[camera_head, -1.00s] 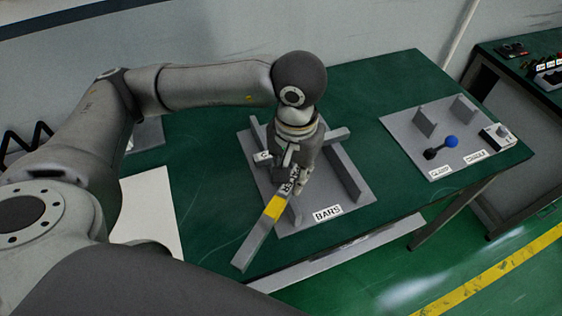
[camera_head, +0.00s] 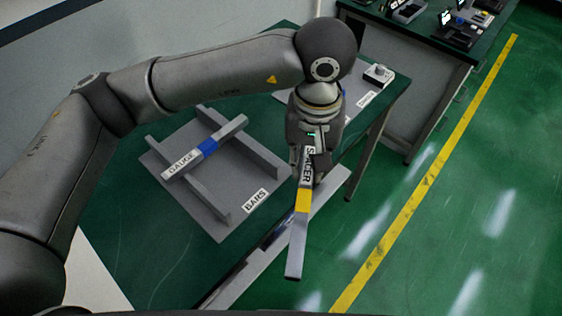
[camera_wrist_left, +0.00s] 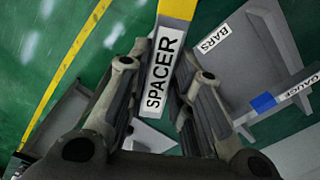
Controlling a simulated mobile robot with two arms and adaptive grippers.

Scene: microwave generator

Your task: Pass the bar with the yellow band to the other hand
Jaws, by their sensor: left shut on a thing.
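The grey bar with the yellow band (camera_head: 302,201) carries a label reading SPACER. My left gripper (camera_head: 308,172) is shut on it near its labelled part, and the bar's banded end points toward the bottom of the head view, past the table's front edge. In the left wrist view the bar (camera_wrist_left: 178,8) stands between the two fingers of my left gripper (camera_wrist_left: 158,85). The bar's far end is hidden by the gripper in the head view. My right gripper is not in view.
A grey rack labelled BARS (camera_head: 222,232) sits on the green table (camera_head: 150,262). A bar with a blue band (camera_head: 209,147), labelled GAUGE, lies across its two walls. Another bench (camera_head: 425,45) stands at the back right. Green floor with a yellow line (camera_head: 420,190) is clear at right.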

